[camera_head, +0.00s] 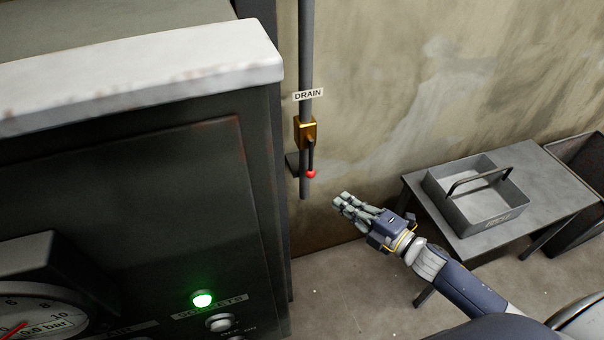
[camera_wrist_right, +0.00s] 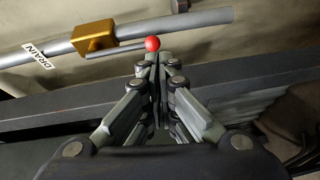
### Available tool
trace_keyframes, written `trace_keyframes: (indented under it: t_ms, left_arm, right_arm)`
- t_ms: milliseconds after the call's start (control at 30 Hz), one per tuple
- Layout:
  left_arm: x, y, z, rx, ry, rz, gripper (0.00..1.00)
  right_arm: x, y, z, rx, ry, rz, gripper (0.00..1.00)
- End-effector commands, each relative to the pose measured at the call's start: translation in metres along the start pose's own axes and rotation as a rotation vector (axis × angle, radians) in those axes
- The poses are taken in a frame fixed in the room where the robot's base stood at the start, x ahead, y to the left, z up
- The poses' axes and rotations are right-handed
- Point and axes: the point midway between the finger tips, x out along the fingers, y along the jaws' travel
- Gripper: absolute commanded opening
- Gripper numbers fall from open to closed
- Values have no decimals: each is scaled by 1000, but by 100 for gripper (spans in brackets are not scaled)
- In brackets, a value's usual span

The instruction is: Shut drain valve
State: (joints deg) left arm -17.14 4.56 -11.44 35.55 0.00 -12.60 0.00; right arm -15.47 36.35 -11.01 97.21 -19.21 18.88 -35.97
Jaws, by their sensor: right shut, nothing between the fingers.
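The drain valve (camera_head: 306,131) is a brass body on a vertical grey pipe on the wall, under a "DRAIN" label (camera_head: 308,95). Its thin lever (camera_head: 311,157) hangs down along the pipe and ends in a red knob (camera_head: 311,174). My right gripper (camera_head: 342,201) is shut and empty, a little below and to the right of the knob. In the right wrist view, the brass valve body (camera_wrist_right: 94,37) is at upper left and the red knob (camera_wrist_right: 153,44) shows just past my shut fingertips (camera_wrist_right: 158,58); I cannot tell whether they touch. My left gripper is not in view.
A dark machine cabinet (camera_head: 140,210) with a pale top slab (camera_head: 150,75) fills the left side. It carries a gauge (camera_head: 35,315) and a lit green lamp (camera_head: 202,299). A grey table (camera_head: 545,180) with a handled tray (camera_head: 450,205) stands at right. Wall beside the pipe is clear.

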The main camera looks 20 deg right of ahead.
Motion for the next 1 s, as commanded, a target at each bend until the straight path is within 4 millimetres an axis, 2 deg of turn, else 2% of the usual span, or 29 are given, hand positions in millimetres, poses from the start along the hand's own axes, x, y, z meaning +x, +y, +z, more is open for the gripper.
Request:
trace_keyframes:
  t_ms: [100, 200, 667, 767, 1000]
  left_arm:
    - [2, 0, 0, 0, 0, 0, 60]
    - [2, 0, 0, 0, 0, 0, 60]
    - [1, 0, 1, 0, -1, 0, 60]
    - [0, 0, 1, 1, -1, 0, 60]
    - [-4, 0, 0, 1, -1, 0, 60]
  right_arm:
    - [2, 23, -14, -71, 55, 38, 0]
    - [3, 31, -20, -97, 75, 53, 0]
    - [8, 34, -21, -99, 77, 57, 0]
    - [16, 35, -22, -99, 77, 58, 0]
    - [52, 37, -24, -100, 77, 59, 0]
